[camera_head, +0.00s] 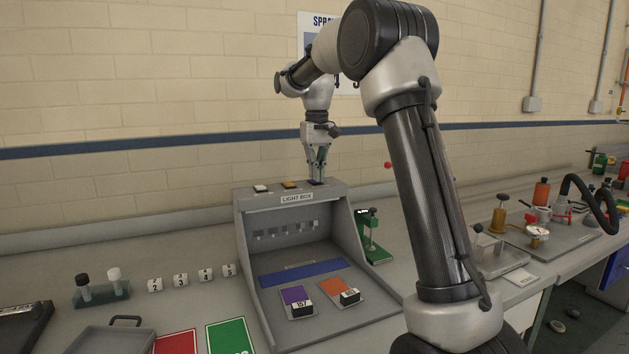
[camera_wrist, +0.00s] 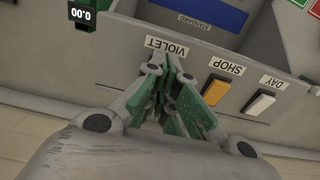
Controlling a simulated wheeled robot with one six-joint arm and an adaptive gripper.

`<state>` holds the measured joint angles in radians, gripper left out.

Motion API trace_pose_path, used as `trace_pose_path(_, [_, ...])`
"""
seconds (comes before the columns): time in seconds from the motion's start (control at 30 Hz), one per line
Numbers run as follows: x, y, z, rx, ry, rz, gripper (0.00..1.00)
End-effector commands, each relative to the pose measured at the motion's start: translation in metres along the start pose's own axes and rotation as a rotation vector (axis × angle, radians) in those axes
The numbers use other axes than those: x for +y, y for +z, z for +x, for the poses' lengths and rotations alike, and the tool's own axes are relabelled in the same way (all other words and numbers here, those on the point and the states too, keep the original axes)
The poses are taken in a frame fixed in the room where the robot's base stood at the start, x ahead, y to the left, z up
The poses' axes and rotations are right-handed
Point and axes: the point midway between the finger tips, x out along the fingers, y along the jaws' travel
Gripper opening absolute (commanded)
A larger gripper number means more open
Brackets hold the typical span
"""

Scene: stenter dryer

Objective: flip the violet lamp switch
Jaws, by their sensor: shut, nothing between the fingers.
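The light box (camera_head: 247,232) is a grey cabinet with an open front and a row of switches along its top. My gripper (camera_head: 317,178) is shut and empty, pointing down at the right end of that row. In the wrist view, my gripper (camera_wrist: 172,90) has its fingertips beside the VIOLET label (camera_wrist: 166,46). The violet switch (camera_head: 316,183) is mostly hidden by my fingers; I cannot tell whether they touch it or how it is set. The orange SHOP switch (camera_wrist: 215,91) and the white DAY switch (camera_wrist: 260,103) sit beside it.
Inside the box lie a violet swatch (camera_head: 295,295), an orange swatch (camera_head: 334,287) and a blue strip (camera_head: 303,273). A green stand (camera_head: 371,235) is close on the box's right. Number cards (camera_head: 180,280) stand to the left. The wall is close behind.

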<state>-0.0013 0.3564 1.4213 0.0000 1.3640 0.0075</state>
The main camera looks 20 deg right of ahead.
Motion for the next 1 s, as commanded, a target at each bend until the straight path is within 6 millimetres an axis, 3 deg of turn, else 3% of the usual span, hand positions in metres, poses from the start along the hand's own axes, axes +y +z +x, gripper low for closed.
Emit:
trace_pose_path(0.47, [0.000, 0.000, 0.002, -0.001, 0.000, 0.000, 0.00])
trace_pose_path(1.0, [0.000, 0.000, -0.045, 0.002, 0.000, 0.000, 0.00])
